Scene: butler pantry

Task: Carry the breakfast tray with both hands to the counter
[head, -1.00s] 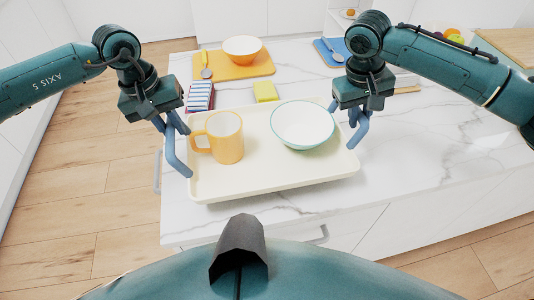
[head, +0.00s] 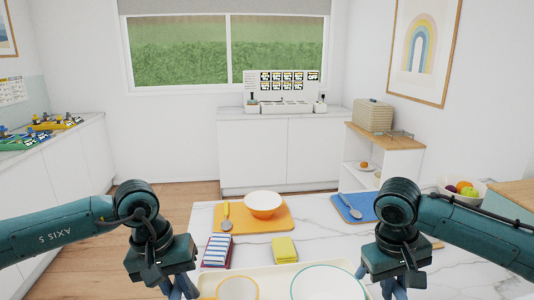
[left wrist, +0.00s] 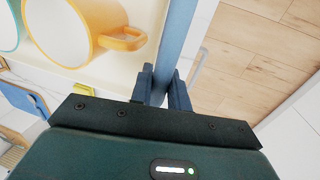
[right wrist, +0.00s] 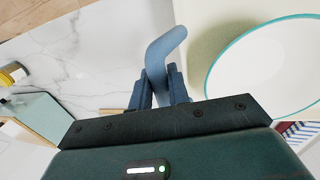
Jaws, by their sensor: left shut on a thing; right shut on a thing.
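The cream tray (head: 274,284) is cut off at the bottom of the head view. It bears a yellow-orange mug (head: 237,289) at the left and a white bowl with a teal rim (head: 328,284) at the right. My left gripper (left wrist: 162,86) is shut on the tray's blue left handle (left wrist: 180,35), beside the mug. My right gripper (right wrist: 160,88) is shut on the blue right handle (right wrist: 164,45), beside the bowl. The tray's near edge is hidden, and I cannot tell whether its underside touches the marble top.
The marble island (head: 345,240) holds an orange board with an orange bowl (head: 264,204), a striped cloth stack (head: 216,251), a yellow block (head: 284,250) and a blue board (head: 352,208). A white counter (head: 285,114) runs under the window; another (head: 60,140) is at left, bearing toys.

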